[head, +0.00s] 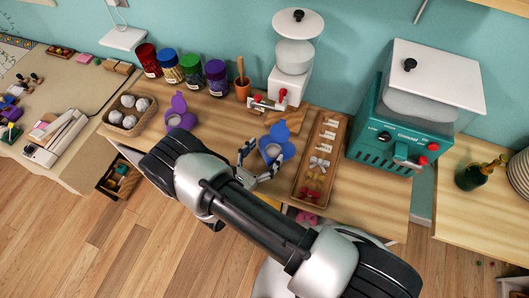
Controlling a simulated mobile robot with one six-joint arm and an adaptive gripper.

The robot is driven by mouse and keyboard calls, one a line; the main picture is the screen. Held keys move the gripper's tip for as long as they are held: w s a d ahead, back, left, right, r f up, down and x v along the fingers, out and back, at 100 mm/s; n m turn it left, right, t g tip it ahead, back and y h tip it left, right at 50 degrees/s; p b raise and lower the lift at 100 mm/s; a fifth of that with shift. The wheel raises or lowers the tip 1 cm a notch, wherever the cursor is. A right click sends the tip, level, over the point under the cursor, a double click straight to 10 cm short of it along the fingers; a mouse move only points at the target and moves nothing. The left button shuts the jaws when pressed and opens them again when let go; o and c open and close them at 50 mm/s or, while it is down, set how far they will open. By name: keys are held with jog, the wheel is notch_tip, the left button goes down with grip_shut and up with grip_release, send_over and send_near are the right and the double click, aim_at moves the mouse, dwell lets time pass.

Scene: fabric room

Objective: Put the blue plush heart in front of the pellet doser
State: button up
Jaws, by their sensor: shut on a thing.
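The blue plush heart (285,147) is at my gripper's fingertips, over the front middle of the wooden table. It looks like a blue plush piece with a pale round patch. My gripper (265,158) is shut on its left side. I cannot tell whether it touches the table. A white machine (285,88) with a lidded hopper and red knobs stands behind the heart, near the wall. A larger teal machine (380,140) with a pale bowl and white lid stands to the right. I cannot tell from markings which is the pellet doser; the white one seems likelier.
A wooden tray (298,190) of bows lies just right of the heart. A purple plush piece (180,112), a basket (128,122) of white balls, several colored jars (190,70) and a terracotta pot (243,90) stand to the left. A little bare table shows between them.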

jog(key=shift+s+a, duration=0.3)
jog(key=shift+a, duration=0.3)
jog(key=o, duration=0.8)
jog(key=shift+o, duration=0.2)
jog(key=v, duration=1.2)
jog(key=shift+r, duration=0.1)
